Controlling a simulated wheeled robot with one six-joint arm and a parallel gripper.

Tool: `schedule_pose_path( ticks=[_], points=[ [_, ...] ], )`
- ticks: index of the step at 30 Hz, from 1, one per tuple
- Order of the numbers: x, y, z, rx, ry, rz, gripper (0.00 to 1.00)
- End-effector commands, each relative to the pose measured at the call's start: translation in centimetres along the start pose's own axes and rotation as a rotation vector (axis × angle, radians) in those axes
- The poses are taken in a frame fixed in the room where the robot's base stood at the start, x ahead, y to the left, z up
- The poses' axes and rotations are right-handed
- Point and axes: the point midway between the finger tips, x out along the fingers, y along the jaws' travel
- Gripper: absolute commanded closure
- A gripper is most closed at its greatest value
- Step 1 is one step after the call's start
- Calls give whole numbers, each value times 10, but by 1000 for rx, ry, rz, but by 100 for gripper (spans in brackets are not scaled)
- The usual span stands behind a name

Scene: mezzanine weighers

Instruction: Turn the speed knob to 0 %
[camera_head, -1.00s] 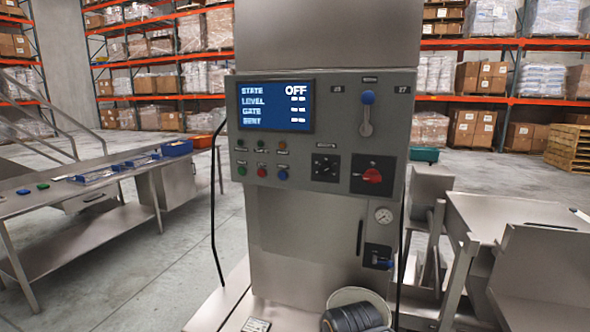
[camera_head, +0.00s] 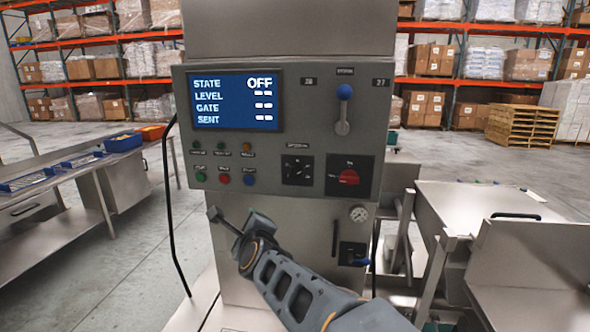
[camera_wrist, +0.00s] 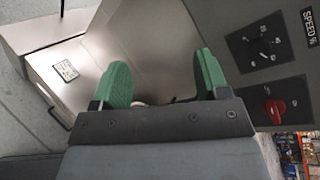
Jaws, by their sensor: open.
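The speed knob (camera_head: 297,170) is a small dark dial on a black square plate on the grey control panel (camera_head: 325,110). It also shows at the upper right of the wrist view (camera_wrist: 262,48), beside a "SPEED %" label (camera_wrist: 311,27). Its pointer's exact setting is too small to read. My gripper (camera_head: 222,218) is below and left of the knob, in front of the cabinet and under the row of buttons. In the wrist view its two green fingers (camera_wrist: 163,75) are wide apart with nothing between them, and the knob lies outside them to the right.
A red rotary switch (camera_head: 348,177) sits just right of the knob. The screen (camera_head: 236,100) reads STATE OFF. Green, red and blue buttons (camera_head: 224,179) line the panel's left. A steel bench (camera_head: 60,205) stands left.

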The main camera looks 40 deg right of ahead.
Motion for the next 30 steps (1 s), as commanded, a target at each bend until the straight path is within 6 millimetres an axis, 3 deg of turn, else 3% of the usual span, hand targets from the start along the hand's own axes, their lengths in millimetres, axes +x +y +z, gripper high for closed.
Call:
schedule_pose_path(
  ticks=[1,3,6,12,17,30],
  points=[
    [3,-23,-3,170,25,-87,32],
    [5,-48,-11,402,44,-212,32],
    [4,-76,-24,660,52,-363,32],
    [-1,-104,-43,939,40,-546,32],
    [10,-116,-51,997,36,-588,32],
    [78,-153,-74,995,35,-585,32]
  ],
)
